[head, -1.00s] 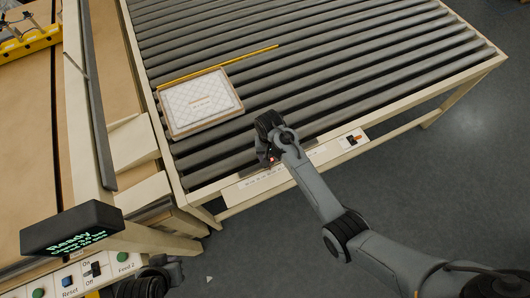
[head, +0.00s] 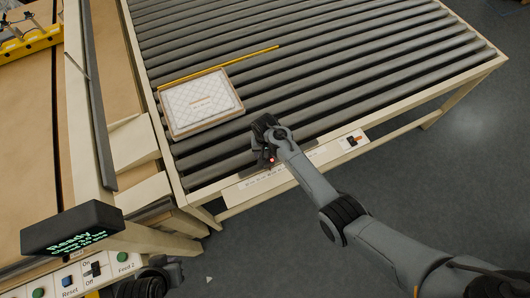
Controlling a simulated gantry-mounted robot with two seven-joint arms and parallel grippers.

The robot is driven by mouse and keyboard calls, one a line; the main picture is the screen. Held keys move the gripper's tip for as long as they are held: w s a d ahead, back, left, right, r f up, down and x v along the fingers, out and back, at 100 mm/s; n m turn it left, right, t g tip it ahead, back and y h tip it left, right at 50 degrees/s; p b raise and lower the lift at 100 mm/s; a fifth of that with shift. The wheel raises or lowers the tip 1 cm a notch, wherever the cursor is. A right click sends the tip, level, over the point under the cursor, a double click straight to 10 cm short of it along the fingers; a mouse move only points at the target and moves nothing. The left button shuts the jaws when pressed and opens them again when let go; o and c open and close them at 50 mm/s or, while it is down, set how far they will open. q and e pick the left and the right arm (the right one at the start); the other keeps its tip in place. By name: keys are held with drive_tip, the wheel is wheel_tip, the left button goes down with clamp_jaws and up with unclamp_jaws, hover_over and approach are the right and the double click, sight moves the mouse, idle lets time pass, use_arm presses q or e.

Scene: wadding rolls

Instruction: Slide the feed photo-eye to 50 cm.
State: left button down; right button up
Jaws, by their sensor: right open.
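A white scale strip (head: 242,189) with small markings runs along the near side rail of the roller table. A small dark device with a red light (head: 271,160), which looks like the photo-eye, sits at this rail, partly hidden by my right gripper. My right gripper (head: 264,150) is open, close over that device; whether it touches it I cannot tell. The scale numbers are too small to read. Part of my left arm's dark end (head: 145,286) shows at the bottom left; its fingers cannot be made out.
A white quilted pack in a tray (head: 201,102) lies on the rollers (head: 330,70), beside a yellow stick (head: 218,67). A small plate with an orange part (head: 354,141) is on the rail's right. A display reading "Ready" (head: 72,229) stands above a button panel (head: 96,270).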

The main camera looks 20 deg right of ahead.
drive_tip(key=shift+f, duration=0.35)
clamp_jaws()
